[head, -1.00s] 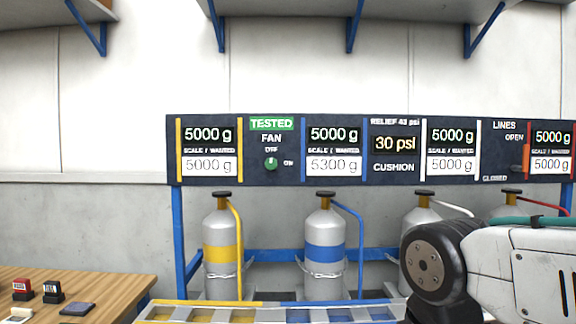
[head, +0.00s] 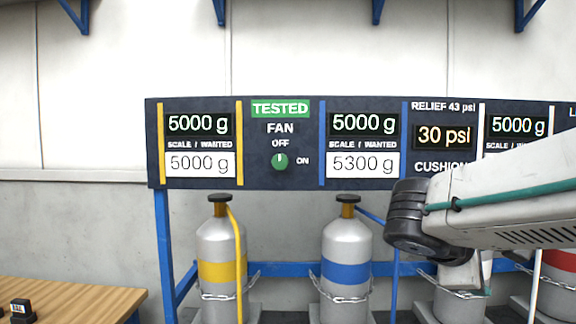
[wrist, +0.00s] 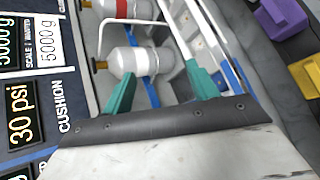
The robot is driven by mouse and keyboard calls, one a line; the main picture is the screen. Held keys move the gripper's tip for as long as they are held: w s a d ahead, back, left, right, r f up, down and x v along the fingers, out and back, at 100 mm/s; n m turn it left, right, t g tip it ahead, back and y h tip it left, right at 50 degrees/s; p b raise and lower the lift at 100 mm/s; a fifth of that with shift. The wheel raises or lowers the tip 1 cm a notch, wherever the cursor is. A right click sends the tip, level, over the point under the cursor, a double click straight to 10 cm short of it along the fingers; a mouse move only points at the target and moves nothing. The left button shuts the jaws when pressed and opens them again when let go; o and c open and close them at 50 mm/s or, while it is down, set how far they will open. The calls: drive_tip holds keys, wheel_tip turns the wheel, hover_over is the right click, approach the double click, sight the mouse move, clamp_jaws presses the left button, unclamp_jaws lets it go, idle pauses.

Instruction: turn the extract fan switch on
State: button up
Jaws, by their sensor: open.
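The fan switch (head: 280,161) is a small round green knob on the dark panel in the head view, under the word FAN. Its pale mark points up towards OFF, and ON is printed to its right. A green TESTED sign (head: 280,109) sits above it. My gripper (wrist: 160,84) shows in the wrist view as two teal fingers set wide apart, open with nothing between them. In the head view my arm is at the right, well apart from the switch, and the fingers are not visible there. The wrist view does not show the switch.
Gas cylinders with a yellow band (head: 217,270) and a blue band (head: 345,271) stand chained below the panel (head: 195,103). A wooden table (head: 75,295) is at lower left. The wrist view shows purple (wrist: 282,18) and yellow (wrist: 306,75) blocks. The space before the switch looks clear.

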drive_tip(key=w+a+r+n+t+h, duration=0.1)
drive_tip(key=w+a+r+n+t, duration=0.55)
drive_tip(key=w+a, duration=0.35)
drive_tip(key=n+t+y, duration=0.8)
drive_tip(key=n+t, duration=0.2)
drive_tip(key=n, duration=0.4)
approach(279, 163)
drive_tip(key=w, duration=0.2)
drive_tip(key=x, duration=0.6)
drive_tip(key=shift+d+r, duration=0.2)
drive_tip(key=shift+r, duration=0.1)
drive_tip(key=shift+w+d+r, duration=0.1)
drive_tip(key=shift+w+r, duration=0.15)
drive_tip(key=shift+w, duration=0.35)
drive_tip(key=c, duration=1)
